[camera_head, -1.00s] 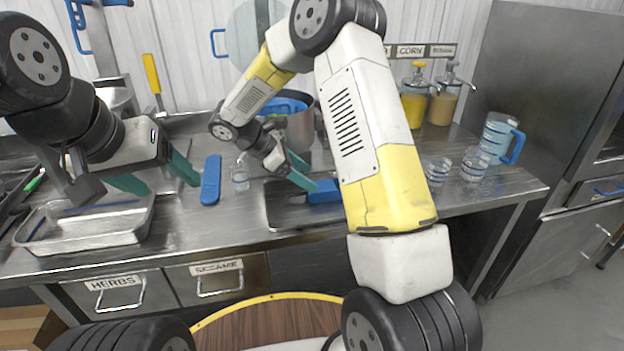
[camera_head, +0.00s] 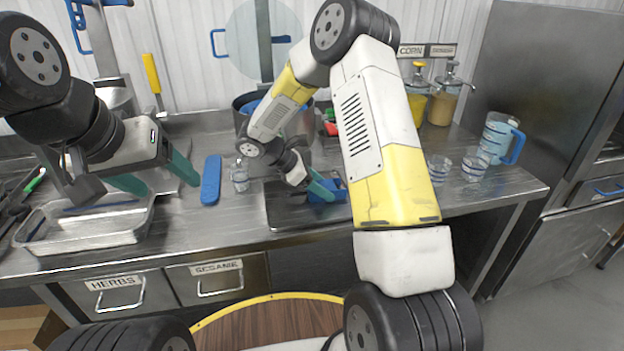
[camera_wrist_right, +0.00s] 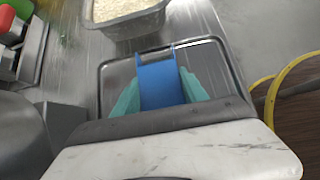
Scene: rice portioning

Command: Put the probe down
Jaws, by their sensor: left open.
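A blue block-like item (camera_head: 327,193) lies on a shallow dark metal tray (camera_head: 290,216) in the head view. My right gripper (camera_head: 321,191) is at it. In the right wrist view its teal fingers (camera_wrist_right: 160,95) flank the blue item (camera_wrist_right: 160,82), one on each side; whether they press on it I cannot tell. My left gripper (camera_head: 155,178) is open and empty above the metal pan (camera_head: 80,238) at the left. A long blue object (camera_head: 211,181) lies flat on the counter between the grippers. I cannot tell which blue object is the probe.
A container of white rice (camera_wrist_right: 125,22) stands beyond the tray in the right wrist view. Clear cups (camera_head: 239,176), (camera_head: 474,165) and a jug (camera_head: 496,138) stand on the counter. Pump bottles (camera_head: 418,96) stand at the back.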

